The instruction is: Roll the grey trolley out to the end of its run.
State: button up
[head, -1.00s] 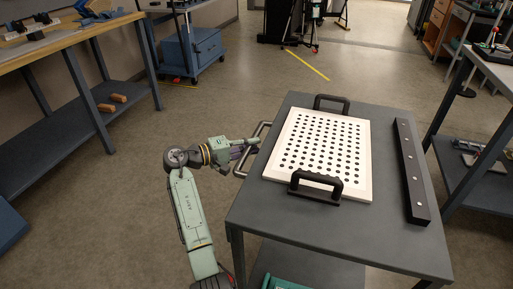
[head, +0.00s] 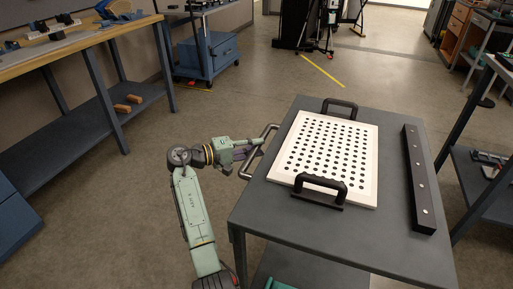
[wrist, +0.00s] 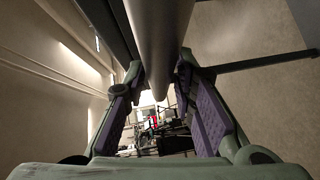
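The grey trolley (head: 390,235) stands in the centre and right of the head view, its dark grey top tilted in perspective. A metal bar handle (head: 246,174) sticks out from its left side. My gripper (head: 257,143) reaches the handle from the left. In the wrist view the handle bar (wrist: 163,45) runs between the purple-padded fingers of my gripper (wrist: 160,78), whose tips close on both sides of it. A lower shelf of the trolley shows partly below the top.
A white perforated plate (head: 325,150) with two black handles and a black bar (head: 417,180) lie on the trolley top. A workbench (head: 75,52) stands at left, a blue cabinet trolley (head: 207,55) behind, another bench (head: 480,185) at right. Floor left of the trolley is clear.

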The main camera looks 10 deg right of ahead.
jog(key=shift+o, duration=1.2)
jog(key=shift+s+d, duration=0.1)
jog(key=shift+d, duration=0.1)
jog(key=v, duration=1.2)
jog(key=shift+o, duration=0.2)
jog(key=shift+f, duration=0.1)
dwell(0.5)
